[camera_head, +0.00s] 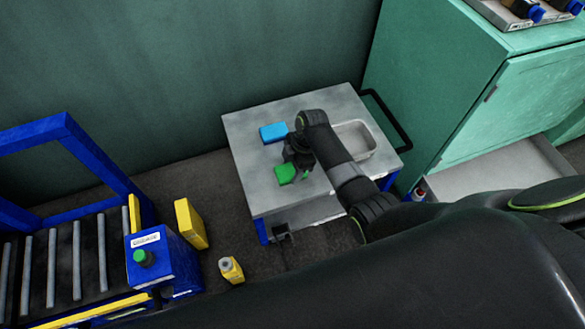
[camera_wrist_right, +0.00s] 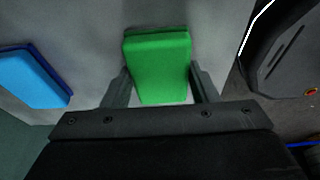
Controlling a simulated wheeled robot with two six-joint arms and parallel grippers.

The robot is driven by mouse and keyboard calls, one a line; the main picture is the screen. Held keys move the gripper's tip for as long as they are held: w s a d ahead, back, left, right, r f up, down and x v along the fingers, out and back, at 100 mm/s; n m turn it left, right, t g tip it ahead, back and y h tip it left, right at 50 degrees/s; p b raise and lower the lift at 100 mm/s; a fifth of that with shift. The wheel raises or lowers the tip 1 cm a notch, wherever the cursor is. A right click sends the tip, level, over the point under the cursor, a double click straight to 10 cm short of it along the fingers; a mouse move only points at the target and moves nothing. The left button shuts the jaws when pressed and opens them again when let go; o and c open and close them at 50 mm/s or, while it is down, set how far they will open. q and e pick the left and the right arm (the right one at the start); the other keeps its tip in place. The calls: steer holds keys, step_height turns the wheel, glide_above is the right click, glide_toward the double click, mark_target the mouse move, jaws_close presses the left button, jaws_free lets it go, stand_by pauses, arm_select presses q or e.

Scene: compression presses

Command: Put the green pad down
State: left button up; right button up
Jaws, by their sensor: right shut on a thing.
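The green pad (camera_head: 285,173) is a small block at the left part of the grey cart top (camera_head: 249,186). My right gripper (camera_head: 293,171) is shut on it, and its arm reaches in from the right. In the right wrist view the green pad (camera_wrist_right: 160,64) sits between the two fingers of my right gripper (camera_wrist_right: 158,88). Whether the pad touches the cart top cannot be told. A blue pad (camera_head: 273,132) lies apart from it on the cart, and it also shows in the right wrist view (camera_wrist_right: 30,78). My left gripper is not in view.
A metal tray (camera_head: 369,126) sits on the cart's right part, partly behind my arm. A roller conveyor (camera_head: 76,257) with a blue button box (camera_head: 165,262) stands at left. A green cabinet (camera_head: 432,75) stands at right. The cart's front left top is clear.

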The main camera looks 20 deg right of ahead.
steer(key=shift+f, duration=0.1)
steer(key=o, duration=0.9)
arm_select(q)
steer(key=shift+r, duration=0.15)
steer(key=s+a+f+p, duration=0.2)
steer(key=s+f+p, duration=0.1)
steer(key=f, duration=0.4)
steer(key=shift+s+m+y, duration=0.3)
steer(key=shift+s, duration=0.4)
arm_select(e)
steer(key=v, duration=1.2)
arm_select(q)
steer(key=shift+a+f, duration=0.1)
